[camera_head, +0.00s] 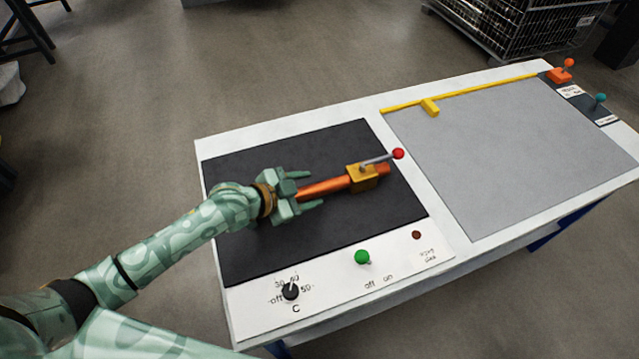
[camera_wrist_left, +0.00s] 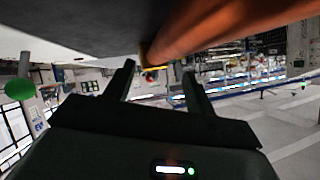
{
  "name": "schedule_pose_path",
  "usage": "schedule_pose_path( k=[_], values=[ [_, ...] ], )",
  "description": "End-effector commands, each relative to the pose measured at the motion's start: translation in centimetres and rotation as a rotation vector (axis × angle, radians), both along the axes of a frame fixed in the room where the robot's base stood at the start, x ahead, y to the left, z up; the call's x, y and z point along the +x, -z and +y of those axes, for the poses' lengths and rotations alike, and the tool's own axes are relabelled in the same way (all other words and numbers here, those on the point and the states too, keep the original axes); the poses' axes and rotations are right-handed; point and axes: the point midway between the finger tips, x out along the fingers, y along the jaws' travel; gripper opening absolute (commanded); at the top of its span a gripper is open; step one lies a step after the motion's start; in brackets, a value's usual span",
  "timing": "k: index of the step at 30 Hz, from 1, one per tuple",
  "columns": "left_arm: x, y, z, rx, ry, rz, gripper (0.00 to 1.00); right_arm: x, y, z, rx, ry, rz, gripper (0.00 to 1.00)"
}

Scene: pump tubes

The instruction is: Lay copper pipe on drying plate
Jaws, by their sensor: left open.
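The copper pipe (camera_head: 325,187) lies on the dark drying plate (camera_head: 290,145), its right part at a yellow clamp (camera_head: 361,178) whose lever ends in a red ball. My left gripper (camera_head: 315,189) is at the pipe's left end, with its fingers open. In the head view one finger shows on each side of the pipe, and the hand hides the pipe's left end. In the left wrist view the pipe (camera_wrist_left: 215,30) crosses the top right, beyond the open fingers (camera_wrist_left: 158,69); nothing is gripped between them. My right gripper is out of view.
The plate's front panel carries a black dial (camera_head: 290,292), a green knob (camera_head: 362,257) and a dark red button (camera_head: 416,235). To the right is a bare grey panel (camera_head: 510,150) with a yellow rail (camera_head: 470,92) along its back edge. Orange and teal levers stand at the far right.

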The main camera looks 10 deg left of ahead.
Motion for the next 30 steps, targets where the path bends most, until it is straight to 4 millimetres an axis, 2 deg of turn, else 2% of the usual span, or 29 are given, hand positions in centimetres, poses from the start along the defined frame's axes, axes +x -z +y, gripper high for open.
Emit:
schedule_pose_path(
  k=[1, 3, 9, 15, 30],
  values=[
    [-0.9, -1.0, 0.7, 0.004, 0.002, -0.002, 0.55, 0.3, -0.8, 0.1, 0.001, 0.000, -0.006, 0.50],
    [-2.0, -1.7, 1.7, 0.003, 0.002, -0.002, 0.55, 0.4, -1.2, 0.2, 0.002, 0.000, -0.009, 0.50],
    [-4.0, -3.0, 3.4, 0.001, 0.000, -0.001, 0.55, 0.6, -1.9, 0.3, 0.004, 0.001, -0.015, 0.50],
    [-4.6, -3.2, 3.8, -0.001, 0.001, 0.000, 0.55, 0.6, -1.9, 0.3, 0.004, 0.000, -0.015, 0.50],
    [-4.5, -3.2, 3.7, -0.001, 0.001, 0.000, 0.55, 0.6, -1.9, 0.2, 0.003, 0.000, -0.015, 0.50]
  ],
)
